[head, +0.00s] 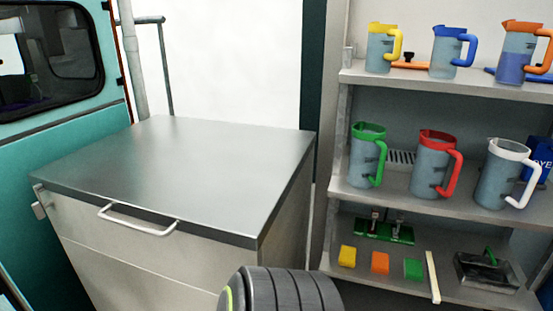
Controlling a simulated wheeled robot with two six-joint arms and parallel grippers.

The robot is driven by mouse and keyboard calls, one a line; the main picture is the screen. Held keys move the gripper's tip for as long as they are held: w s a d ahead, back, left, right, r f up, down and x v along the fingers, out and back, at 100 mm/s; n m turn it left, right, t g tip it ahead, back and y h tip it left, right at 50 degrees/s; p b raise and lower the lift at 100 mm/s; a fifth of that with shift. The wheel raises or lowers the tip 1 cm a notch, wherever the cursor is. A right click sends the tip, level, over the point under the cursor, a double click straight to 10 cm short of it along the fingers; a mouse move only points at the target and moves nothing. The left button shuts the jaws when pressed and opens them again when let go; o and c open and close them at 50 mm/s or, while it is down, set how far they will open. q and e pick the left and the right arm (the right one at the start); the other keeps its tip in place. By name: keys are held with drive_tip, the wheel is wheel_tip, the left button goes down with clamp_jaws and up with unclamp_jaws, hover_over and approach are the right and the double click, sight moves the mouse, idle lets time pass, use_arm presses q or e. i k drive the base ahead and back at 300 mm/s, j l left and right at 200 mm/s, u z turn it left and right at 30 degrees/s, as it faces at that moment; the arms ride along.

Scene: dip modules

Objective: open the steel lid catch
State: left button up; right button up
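The steel lid (190,165) lies flat and closed on top of a large grey cabinet (200,270). A white bar handle (138,222) is fixed at the lid's front edge. A small steel catch (40,203) sits at the lid's left front corner, partly seen from the side; its exact state is too small to tell. Neither of my grippers shows in the head view. A dark ribbed rounded part, probably of my own arm, is at the bottom centre.
A shelf unit (343,180) on the right holds several jugs with coloured handles, small coloured blocks and a dark metal pan (485,270). A teal vehicle-like panel (60,140) with a window stands close to the cabinet's left. The lid top is clear.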

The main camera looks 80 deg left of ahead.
sight(38, 206)
drive_tip(key=u, duration=4.25)
